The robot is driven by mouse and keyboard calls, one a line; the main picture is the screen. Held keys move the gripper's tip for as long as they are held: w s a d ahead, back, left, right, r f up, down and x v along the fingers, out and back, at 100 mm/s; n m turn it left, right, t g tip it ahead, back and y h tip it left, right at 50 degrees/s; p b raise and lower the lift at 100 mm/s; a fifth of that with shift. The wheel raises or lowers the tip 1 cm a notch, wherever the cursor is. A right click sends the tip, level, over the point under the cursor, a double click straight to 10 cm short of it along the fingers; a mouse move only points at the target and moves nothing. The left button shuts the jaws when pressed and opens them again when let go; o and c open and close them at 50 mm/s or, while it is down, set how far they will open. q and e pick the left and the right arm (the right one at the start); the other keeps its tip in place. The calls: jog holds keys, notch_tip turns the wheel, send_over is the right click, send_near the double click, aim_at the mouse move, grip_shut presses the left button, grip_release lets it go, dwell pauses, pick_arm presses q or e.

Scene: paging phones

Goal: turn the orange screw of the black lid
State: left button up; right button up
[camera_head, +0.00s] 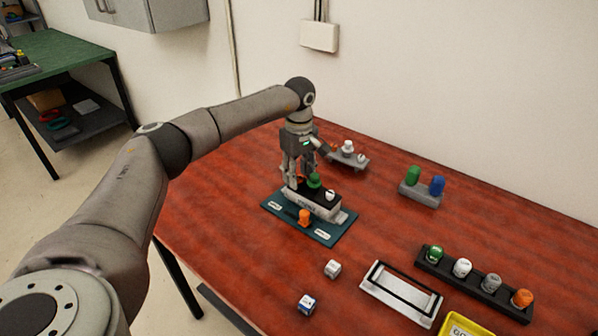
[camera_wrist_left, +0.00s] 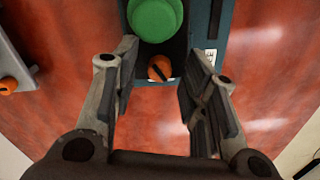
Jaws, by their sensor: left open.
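The black lid (camera_head: 321,198) lies on a grey box on a teal mat (camera_head: 340,229), with a green knob (camera_head: 314,181) and a white knob on it. In the left wrist view the green knob (camera_wrist_left: 155,18) is at the top and the orange screw (camera_wrist_left: 160,68), with a dark slot, is at the lid's near end. My left gripper (camera_head: 297,178) points down over that end in the head view. In the left wrist view my left gripper (camera_wrist_left: 163,85) is open, its fingers on either side of the orange screw and apart from it. My right gripper is not in view.
An orange knob (camera_head: 304,217) stands on the mat's front. A grey stand (camera_head: 350,160) with a white knob is behind, and a block (camera_head: 420,195) with green and blue knobs is right. A black rack (camera_head: 475,282), white frame (camera_head: 401,293) and yellow bin (camera_head: 462,326) are front right.

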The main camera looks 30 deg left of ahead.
pick_arm(q)
jog(key=shift+f, duration=0.1)
grip_shut()
dwell(0.4)
jog(key=shift+n+p, duration=0.45)
jog(key=shift+n, duration=2.45)
grip_release()
